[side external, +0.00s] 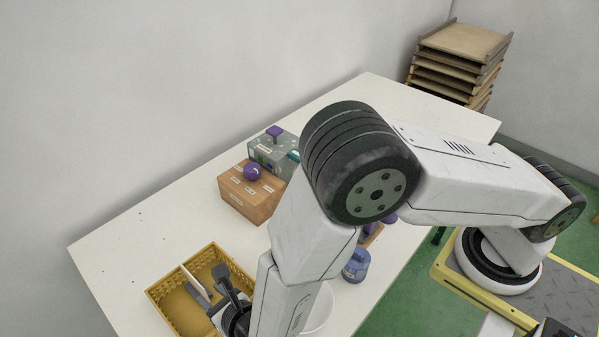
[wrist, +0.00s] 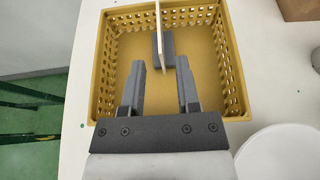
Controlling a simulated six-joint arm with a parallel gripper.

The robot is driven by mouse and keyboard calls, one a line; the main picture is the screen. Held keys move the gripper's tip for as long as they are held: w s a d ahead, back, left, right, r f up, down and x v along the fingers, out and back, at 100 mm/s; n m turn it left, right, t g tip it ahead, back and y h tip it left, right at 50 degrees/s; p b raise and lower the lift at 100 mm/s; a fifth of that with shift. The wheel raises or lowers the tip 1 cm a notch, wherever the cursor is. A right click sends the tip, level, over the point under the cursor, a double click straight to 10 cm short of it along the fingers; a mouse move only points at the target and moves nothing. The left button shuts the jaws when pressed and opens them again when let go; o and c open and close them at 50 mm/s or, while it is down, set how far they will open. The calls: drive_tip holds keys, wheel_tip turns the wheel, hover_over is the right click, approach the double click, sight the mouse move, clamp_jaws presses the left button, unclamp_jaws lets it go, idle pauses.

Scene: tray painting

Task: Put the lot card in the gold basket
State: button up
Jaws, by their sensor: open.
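The lot card (wrist: 158,30) is a thin pale card seen nearly edge-on, upright, with a grey block (wrist: 169,46) at its lower part. It is inside the outline of the gold basket (wrist: 103,70), a yellow crate with perforated walls. In the side external view the card (side external: 191,278) stands up within the basket (side external: 165,313). My gripper (wrist: 160,66) is open over the basket, its two dark fingers apart on either side of the card's near end, with gaps showing. Whether the card touches the basket floor I cannot tell.
A white round dish (wrist: 280,153) is close to the basket's right. A blue jar (side external: 356,266), a wooden box (side external: 247,200) with a purple knob and a grey box (side external: 268,151) stand farther along the white table (side external: 130,245). The table left of the boxes is mostly clear.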

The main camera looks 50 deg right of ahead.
drive_tip(key=shift+v, duration=1)
drive_tip(key=shift+w, duration=0.1)
drive_tip(key=d+r+m+h, duration=0.1)
drive_tip(key=d, duration=0.2)
drive_tip(key=w+d+m+g+h, duration=0.1)
drive_tip(key=d+m+h, duration=0.1)
drive_tip(key=w+d+r+m+g+h, duration=0.1)
drive_tip(key=d+m, duration=0.1)
drive_tip(key=d, duration=0.1)
drive_tip(key=shift+w+d+r, duration=0.2)
drive_tip(key=shift+d+r, duration=0.15)
drive_tip(key=s+d+r+m+g+y, duration=0.1)
drive_tip(key=s+d+r+m+g, duration=0.2)
drive_tip(key=d+m, duration=0.4)
drive_tip(key=s+d+r+m+g+y, duration=0.1)
drive_tip(key=s+d+r+m+g, duration=0.1)
drive_tip(key=d+m, duration=0.6)
drive_tip(key=s+d+r+m+g+y, duration=0.2)
drive_tip(key=d+m, duration=0.6)
drive_tip(key=m, duration=0.8)
wheel_tip(320, 180, up, 4)
drive_tip(key=shift+s+d+f+g, duration=0.1)
drive_tip(key=shift+s+d+g, duration=0.05)
drive_tip(key=shift+s+g, duration=0.75)
